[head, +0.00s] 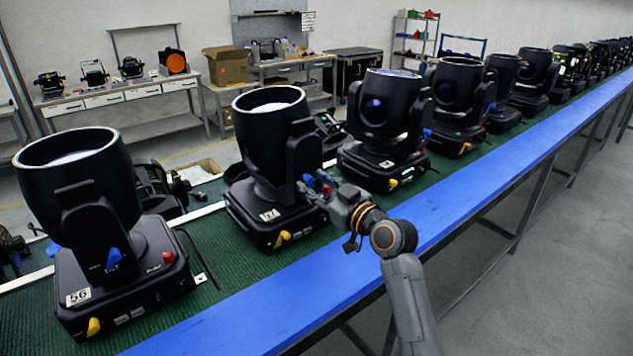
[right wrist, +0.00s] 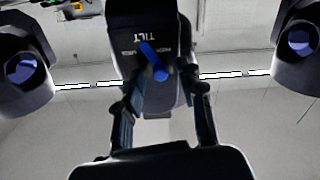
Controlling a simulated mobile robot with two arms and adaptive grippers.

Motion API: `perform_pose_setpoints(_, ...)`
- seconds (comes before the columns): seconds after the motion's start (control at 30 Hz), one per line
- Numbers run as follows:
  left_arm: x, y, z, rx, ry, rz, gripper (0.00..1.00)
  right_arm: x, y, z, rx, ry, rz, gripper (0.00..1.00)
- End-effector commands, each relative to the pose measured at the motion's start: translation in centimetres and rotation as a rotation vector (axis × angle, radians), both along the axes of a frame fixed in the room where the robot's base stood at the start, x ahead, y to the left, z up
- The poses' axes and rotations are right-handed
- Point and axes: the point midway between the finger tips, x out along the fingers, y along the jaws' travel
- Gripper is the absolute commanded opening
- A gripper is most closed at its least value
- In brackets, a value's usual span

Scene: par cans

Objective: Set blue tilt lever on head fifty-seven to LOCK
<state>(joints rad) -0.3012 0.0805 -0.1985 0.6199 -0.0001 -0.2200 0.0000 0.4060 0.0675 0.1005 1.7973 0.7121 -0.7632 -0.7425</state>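Head fifty-seven (head: 268,150) is a black moving-head light on the green bench, with its number plate at the front of its base. Its blue tilt lever (head: 308,180) is partly hidden by my right gripper (head: 328,190) in the head view. In the right wrist view the lever (right wrist: 153,62) slants across a black panel marked TILT; the smaller lettering beside it is too blurred to read. My left gripper is not in view.
Head fifty-six (head: 80,180), with its own blue lever, stands to the left. More heads (head: 385,115) line the bench to the right. A yellow lever (head: 282,238) sits on fifty-seven's base. The blue bench edge (head: 450,210) is clear.

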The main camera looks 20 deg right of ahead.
Motion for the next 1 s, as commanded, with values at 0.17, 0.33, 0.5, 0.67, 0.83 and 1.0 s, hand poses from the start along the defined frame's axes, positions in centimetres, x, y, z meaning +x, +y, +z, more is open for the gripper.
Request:
perform_pose_setpoints(0.17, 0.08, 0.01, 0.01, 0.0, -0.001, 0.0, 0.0, 0.08, 0.04, -0.01, 0.0, 0.0, 0.0, 0.39)
perform_pose_setpoints(0.33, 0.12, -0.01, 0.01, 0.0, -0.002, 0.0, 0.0, 0.06, 0.03, -0.01, 0.0, 0.0, 0.0, 0.21)
perform_pose_setpoints(0.5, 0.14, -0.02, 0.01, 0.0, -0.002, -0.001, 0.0, 0.05, 0.03, -0.02, 0.0, 0.0, 0.0, 0.0)
perform_pose_setpoints(0.67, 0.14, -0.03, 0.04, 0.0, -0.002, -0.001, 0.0, 0.05, 0.01, -0.01, 0.003, 0.001, 0.0, 0.0)
perform_pose_setpoints(0.83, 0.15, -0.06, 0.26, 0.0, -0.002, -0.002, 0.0, 0.08, -0.08, 0.08, 0.033, 0.013, 0.0, 0.0)
perform_pose_setpoints(1.0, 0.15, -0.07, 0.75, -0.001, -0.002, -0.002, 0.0, 0.16, -0.36, 0.31, 0.11, 0.041, -0.001, 0.0)
